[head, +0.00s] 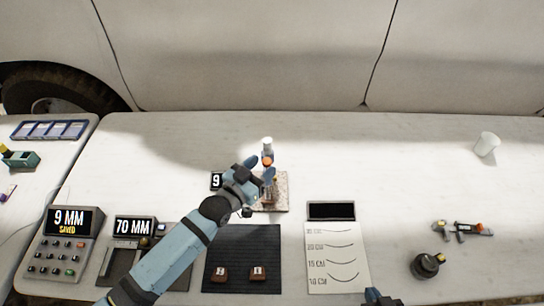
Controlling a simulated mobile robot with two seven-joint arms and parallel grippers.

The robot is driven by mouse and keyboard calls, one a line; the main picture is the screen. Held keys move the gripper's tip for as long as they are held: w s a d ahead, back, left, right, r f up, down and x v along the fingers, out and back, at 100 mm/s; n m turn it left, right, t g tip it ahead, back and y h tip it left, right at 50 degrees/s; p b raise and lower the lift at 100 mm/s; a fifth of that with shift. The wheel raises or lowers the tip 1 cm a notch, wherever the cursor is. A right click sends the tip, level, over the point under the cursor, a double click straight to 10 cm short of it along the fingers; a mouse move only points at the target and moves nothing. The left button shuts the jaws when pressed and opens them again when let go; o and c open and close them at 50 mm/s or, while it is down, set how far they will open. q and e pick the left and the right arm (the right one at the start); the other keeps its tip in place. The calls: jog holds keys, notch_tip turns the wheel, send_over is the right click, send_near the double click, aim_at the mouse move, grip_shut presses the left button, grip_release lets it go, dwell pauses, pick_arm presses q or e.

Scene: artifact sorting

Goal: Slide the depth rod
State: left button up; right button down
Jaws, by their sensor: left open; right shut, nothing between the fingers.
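A small upright device (267,145) with a white top and an orange band stands on a speckled square base (280,206). I cannot tell which part of it is the depth rod. My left gripper (263,176) is open at the device, its fingers around or just in front of the lower part; contact is unclear. The gripper and wrist hide much of the device and the left of its base. A small black display (216,181) reading 9 is partly covered beside my wrist. My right gripper (374,297) just shows at the bottom edge, shut and empty.
A console (66,245) reading 9 MM SAVED and a 70 MM display (134,228) stand left. A dark mat (243,243) holds two brown blocks. A curve chart (336,262), black round object (427,265), small tool (468,229) and white cup (486,145) lie right. The table's back right is mostly clear.

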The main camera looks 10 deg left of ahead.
aim_at(270, 159)
pick_arm(q)
jog(key=shift+x, duration=2.2)
pick_arm(e)
jog(key=shift+d+f, duration=0.1)
jog(key=shift+d, duration=0.05)
pick_arm(q)
jog(key=shift+c, duration=0.3)
